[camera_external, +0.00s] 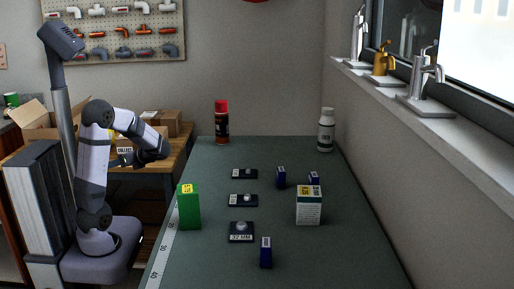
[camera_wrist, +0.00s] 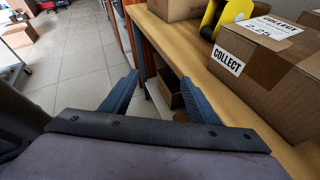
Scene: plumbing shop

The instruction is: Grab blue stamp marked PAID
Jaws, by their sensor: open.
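Three small dark blue upright blocks stand on the green-topped bench: one in front (camera_external: 266,252), one further back (camera_external: 281,177), and one partly hidden (camera_external: 314,178) behind a white box. They may be stamps, but I cannot read PAID on any of them. My gripper (camera_external: 122,160) is off to the left of the bench, near the wooden shelf table. In the wrist view my gripper (camera_wrist: 160,97) has its two blue fingers wide apart with nothing between them. No blue block shows in the wrist view.
On the bench are a green box (camera_external: 189,207), the white box (camera_external: 308,208), three dark plates with pale knobs (camera_external: 241,237), a red-capped can (camera_external: 222,125) and a white bottle (camera_external: 326,133). A COLLECT carton (camera_wrist: 272,65) sits on the wooden table (camera_wrist: 180,50). The bench's front right is clear.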

